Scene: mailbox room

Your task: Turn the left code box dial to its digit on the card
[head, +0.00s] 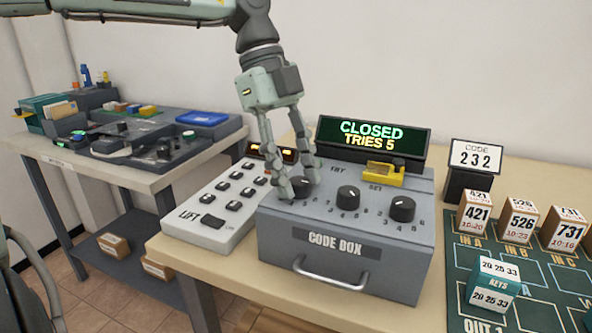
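The grey code box (348,274) stands on the wooden table with three black dials on top. My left gripper (300,184) points down at the left dial (303,188), with one fingertip on each side, close against it. It looks shut on the dial, which is partly hidden by the fingers; its pointer and some digits around it cannot be read. The middle dial (348,198) and right dial (402,208) are free. The code card (476,157) reads 232. My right gripper is not in view.
A display (372,138) behind the box reads CLOSED, TRIES 5. A yellow piece (384,174) sits on the box's back. A keypad marked LIFT (213,217) stands left.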

